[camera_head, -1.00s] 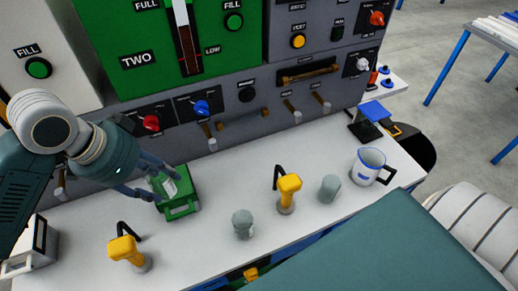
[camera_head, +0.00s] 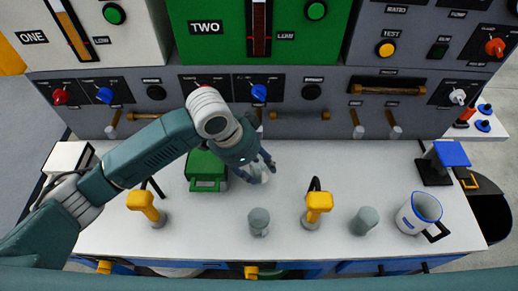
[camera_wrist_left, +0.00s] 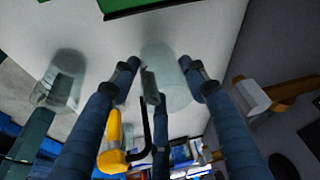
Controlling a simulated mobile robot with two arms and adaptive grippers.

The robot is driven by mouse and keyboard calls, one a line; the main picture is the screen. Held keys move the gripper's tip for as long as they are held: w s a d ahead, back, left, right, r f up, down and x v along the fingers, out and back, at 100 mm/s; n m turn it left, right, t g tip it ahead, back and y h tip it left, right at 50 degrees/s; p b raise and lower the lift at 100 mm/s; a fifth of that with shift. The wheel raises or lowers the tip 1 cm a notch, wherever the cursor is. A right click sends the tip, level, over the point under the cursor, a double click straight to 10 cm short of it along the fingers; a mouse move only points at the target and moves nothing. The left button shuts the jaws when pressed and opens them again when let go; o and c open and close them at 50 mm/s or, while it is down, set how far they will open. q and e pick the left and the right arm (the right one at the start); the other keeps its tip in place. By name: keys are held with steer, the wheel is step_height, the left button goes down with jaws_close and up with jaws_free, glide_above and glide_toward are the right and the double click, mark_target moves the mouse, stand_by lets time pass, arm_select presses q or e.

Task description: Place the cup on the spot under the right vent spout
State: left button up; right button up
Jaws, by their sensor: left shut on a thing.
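My left gripper (camera_head: 256,167) is shut on a clear cup (camera_head: 259,175), just right of the green box (camera_head: 206,168) and over the white counter. In the left wrist view the cup (camera_wrist_left: 166,82) shows between the fingers; I cannot tell whether it touches the counter. Small spouts with wooden handles hang under the panel: one (camera_head: 113,122) at the left, one behind my left gripper, and a pair at the right, a left one (camera_head: 357,126) and a right one (camera_head: 394,128). Their labels are too small to read. My right gripper is not in view.
Two grey glass cups stand in front, one (camera_head: 259,222) in the middle and one (camera_head: 364,221) further right. Yellow-headed fixtures (camera_head: 145,204) (camera_head: 318,205) stand on the counter (camera_head: 300,165). A blue-rimmed white jug (camera_head: 417,213) is at the right. The counter below the right spouts is clear.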

mark_target(258, 159)
arm_select(q)
step_height(258, 159, down, 2)
steer(key=shift+f, duration=0.15)
steer(key=w, duration=0.5)
steer(key=w+p, duration=0.1)
steer(key=w, duration=0.2)
steer(key=shift+f, duration=0.55)
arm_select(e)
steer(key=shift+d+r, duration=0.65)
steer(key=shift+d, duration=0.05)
arm_select(q)
steer(key=shift+f, duration=0.1)
steer(key=o, duration=1.2)
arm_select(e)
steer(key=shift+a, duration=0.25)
